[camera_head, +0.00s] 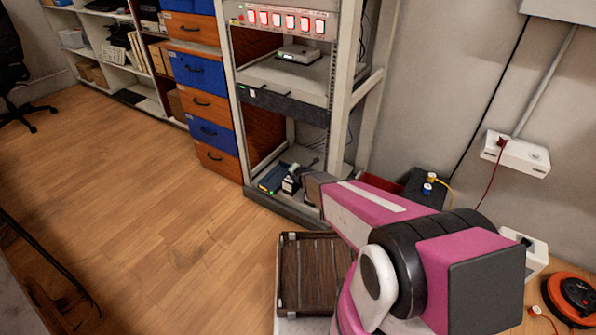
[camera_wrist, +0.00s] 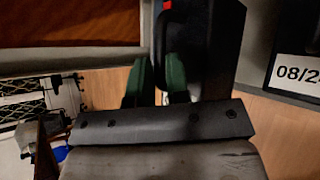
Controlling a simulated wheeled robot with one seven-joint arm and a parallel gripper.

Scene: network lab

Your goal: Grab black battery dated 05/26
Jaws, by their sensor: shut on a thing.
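My gripper (camera_wrist: 157,76) shows in the wrist view with its two green fingers close together, shut on a black block-shaped thing (camera_wrist: 212,45). This block looks like a black battery with a small red patch at its top edge. No date can be read on it. To its right is another dark thing with a white label (camera_wrist: 298,69) reading "08/2", cut off by the frame edge. In the head view my pink arm reaches toward the rack's bottom, and the fingers cannot be made out there.
A brown slatted crate (camera_head: 290,275) is below my arm. A black box (camera_head: 425,190) with blue and yellow caps stands by the wall.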

